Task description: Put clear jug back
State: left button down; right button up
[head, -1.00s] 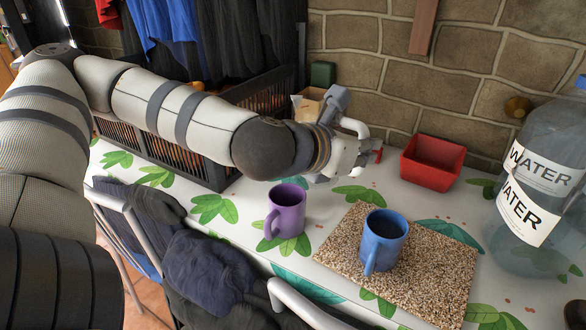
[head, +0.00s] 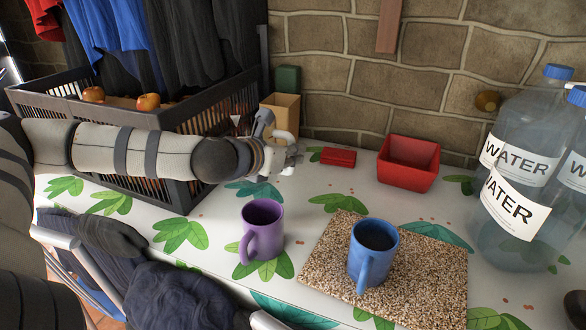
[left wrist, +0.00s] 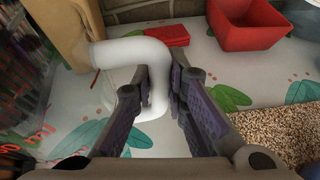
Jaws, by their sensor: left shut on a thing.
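My left gripper (head: 291,158) is shut on the thick white curved handle (head: 284,138) of the clear jug. In the left wrist view the handle (left wrist: 128,48) passes between the fingers of the left gripper (left wrist: 158,78). The jug's body is see-through and hard to make out; red marks show at the lower left of that view. The jug is by the dark slatted crate and the tan box, at the back of the table. I cannot tell whether it touches the table. My right gripper is not in view.
The dark crate (head: 165,200) holds fruit; the tan box (head: 287,115) stands beside it. A red bin (head: 409,165), small red item (head: 338,157), purple mug (head: 263,226) and blue mug (head: 373,250) on a speckled board (head: 440,285) are rightward. Water bottles (head: 520,135) stand far right.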

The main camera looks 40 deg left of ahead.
pick_arm(q)
jog(key=f, duration=0.1)
jog(key=f+b, duration=0.1)
jog(key=f, duration=0.1)
jog(key=a+f, duration=0.1)
jog(key=shift+w+f, duration=0.2)
jog(key=shift+w, duration=0.05)
jog(key=shift+d+r, duration=0.1)
jog(key=shift+r, duration=0.15)
jog(key=shift+f, duration=0.2)
jog(key=c, duration=1.6)
grip_release()
jog(key=shift+b, duration=0.3)
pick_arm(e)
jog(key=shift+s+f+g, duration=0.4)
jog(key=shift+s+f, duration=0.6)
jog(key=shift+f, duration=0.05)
